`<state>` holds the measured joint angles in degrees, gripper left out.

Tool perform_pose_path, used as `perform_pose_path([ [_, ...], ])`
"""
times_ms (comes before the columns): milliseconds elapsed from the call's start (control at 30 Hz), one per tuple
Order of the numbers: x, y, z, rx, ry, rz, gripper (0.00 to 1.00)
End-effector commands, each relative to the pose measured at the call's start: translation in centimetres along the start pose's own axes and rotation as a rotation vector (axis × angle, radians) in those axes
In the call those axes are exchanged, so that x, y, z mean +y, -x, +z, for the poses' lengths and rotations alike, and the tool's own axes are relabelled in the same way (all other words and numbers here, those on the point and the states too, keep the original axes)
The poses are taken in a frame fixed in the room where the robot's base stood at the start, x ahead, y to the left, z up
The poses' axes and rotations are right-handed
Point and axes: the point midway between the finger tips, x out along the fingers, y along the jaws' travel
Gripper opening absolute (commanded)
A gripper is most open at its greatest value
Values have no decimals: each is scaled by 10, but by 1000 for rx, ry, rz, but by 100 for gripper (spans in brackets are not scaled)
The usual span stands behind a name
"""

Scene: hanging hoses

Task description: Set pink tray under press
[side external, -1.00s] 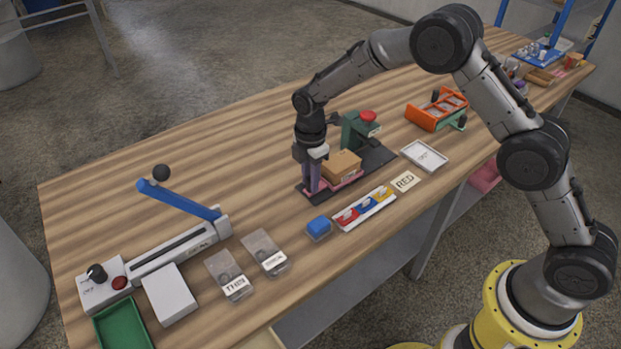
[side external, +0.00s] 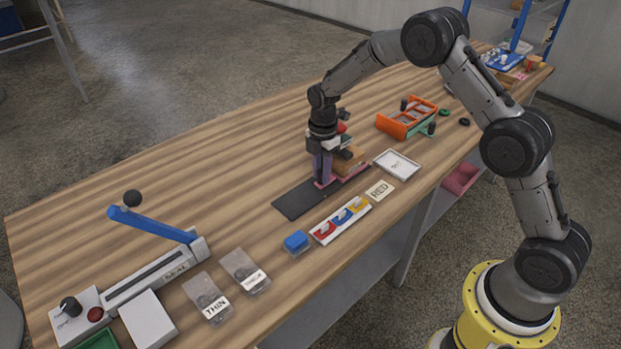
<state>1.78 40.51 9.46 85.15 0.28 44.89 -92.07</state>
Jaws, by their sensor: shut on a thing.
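The pink tray (side external: 356,174) lies low over the far end of a dark base plate (side external: 297,198), with a brown block (side external: 348,163) on it. My gripper (side external: 322,181) is shut on the tray's near-left end, fingers pointing down. The press is mostly hidden behind my gripper; its red knob (side external: 341,127) shows just above. The block and tray are close to the press, but I cannot tell how far beneath it they reach.
A rack of coloured pieces (side external: 341,219) and a blue-topped box (side external: 296,243) stand in front. An orange frame (side external: 407,117) stands behind. The plate's left half is bare.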

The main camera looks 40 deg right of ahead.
Motion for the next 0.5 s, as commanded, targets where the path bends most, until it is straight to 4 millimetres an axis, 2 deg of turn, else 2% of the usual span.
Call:
perform_pose_path([
  [233, 1, 2, 6, -7, -3, 3, 0],
  [267, 1, 2, 7, -7, -3, 3, 30],
  [400, 1, 1, 6, -6, -3, 3, 55],
  [433, 1, 1, 6, -6, -3, 2, 58],
  [500, 0, 1, 5, -5, -2, 2, 58],
])
